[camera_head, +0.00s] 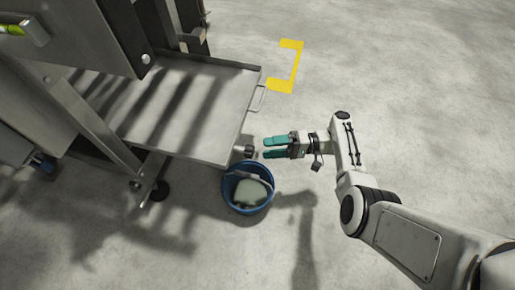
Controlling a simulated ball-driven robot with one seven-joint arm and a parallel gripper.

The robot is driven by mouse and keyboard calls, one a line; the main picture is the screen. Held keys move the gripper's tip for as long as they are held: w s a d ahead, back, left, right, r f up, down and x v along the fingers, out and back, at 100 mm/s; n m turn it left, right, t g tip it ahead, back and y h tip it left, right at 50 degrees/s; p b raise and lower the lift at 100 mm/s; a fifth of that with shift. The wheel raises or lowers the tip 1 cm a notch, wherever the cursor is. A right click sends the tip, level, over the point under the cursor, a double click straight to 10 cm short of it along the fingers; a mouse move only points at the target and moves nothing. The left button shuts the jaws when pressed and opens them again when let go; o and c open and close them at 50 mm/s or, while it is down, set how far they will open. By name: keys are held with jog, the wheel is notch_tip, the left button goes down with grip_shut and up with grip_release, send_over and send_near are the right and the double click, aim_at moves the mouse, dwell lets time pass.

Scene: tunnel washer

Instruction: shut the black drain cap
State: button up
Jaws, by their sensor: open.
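A small dark round piece, apparently the black drain cap (249,151), shows by the front right corner of the metal tray (190,105), above the bucket. It is too small to tell whether it is open or shut. My gripper (266,148) has teal fingers that point left at the cap. It is open, and a narrow gap seems to lie between the fingertips and the cap. Nothing shows between the fingers.
A blue bucket (228,196) with pale contents stands on the floor below the tray corner. A wire handle (259,97) sticks out from the tray's right edge. Machine legs stand at left. The concrete floor at right is clear, with a yellow marking (294,70) behind.

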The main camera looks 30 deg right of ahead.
jog(key=shift+v, duration=2)
jog(key=s+a+f+n+g+h, duration=0.1)
jog(key=s+f+n+g+h, duration=0.1)
jog(key=s+f+g+h, duration=0.45)
jog(key=s+a+f+n+g+h, duration=0.15)
jog(key=s+h, duration=0.25)
jog(key=s, duration=0.6)
jog(key=s+r+t+h, duration=0.2)
jog(key=s+r+h, duration=0.5)
jog(key=r, duration=0.5)
notch_tip(320, 180, up, 32)
jog(key=p, duration=3.1)
jog(key=shift+s+d+f+n+y+p, duration=0.25)
jog(key=shift+d+n+y+p, duration=0.1)
jog(key=shift+d, duration=0.1)
